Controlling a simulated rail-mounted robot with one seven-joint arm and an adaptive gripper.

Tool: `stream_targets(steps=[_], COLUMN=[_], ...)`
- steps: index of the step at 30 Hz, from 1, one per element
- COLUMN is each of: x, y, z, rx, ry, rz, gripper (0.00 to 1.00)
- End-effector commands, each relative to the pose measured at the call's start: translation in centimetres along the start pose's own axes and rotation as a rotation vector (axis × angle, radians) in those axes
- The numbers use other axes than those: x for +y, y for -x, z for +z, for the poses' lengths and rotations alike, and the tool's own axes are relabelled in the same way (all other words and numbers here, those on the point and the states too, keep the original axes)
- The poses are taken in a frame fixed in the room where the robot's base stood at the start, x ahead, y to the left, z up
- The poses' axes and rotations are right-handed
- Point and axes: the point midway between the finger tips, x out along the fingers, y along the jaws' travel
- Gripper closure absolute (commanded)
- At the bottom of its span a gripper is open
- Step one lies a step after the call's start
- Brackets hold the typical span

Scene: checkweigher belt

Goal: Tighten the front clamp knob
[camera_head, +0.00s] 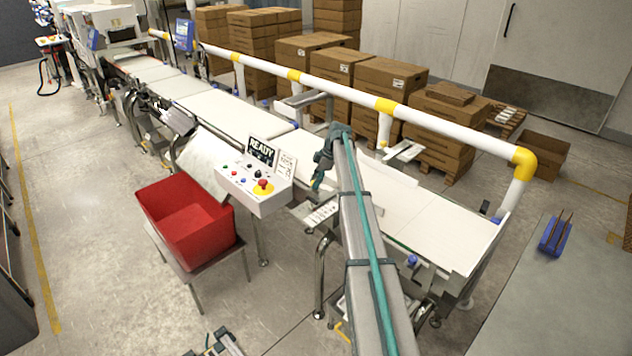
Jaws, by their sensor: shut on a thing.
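My gripper (317,183) is at the near edge of the white conveyor belt, just right of the control box. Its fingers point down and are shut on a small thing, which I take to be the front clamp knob. The fingers and the arm hide most of it, so its shape and turn cannot be made out. A blue knob (412,261) shows on the near side of the belt frame, right of my arm and apart from the gripper. The conveyor belt (430,208) is bare here.
The control box (255,187) with a red stop button and a READY screen (261,151) stands close left of the gripper. A red bin (187,222) sits on a stand further left. A white-and-yellow rail (340,90) runs behind the belt, before stacked cartons (395,84).

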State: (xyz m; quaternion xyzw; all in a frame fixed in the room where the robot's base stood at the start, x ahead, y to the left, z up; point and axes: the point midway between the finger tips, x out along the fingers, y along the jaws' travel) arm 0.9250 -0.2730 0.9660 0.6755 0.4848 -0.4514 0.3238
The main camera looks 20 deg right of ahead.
Motion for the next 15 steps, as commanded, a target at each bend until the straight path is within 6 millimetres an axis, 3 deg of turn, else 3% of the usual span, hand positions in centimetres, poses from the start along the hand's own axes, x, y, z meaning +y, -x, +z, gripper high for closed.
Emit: stream_targets(steps=[15], x=[-0.35], y=[-0.48], z=[0.18], rx=[0.000], ry=[-0.269], rz=[0.115], gripper=[1.00])
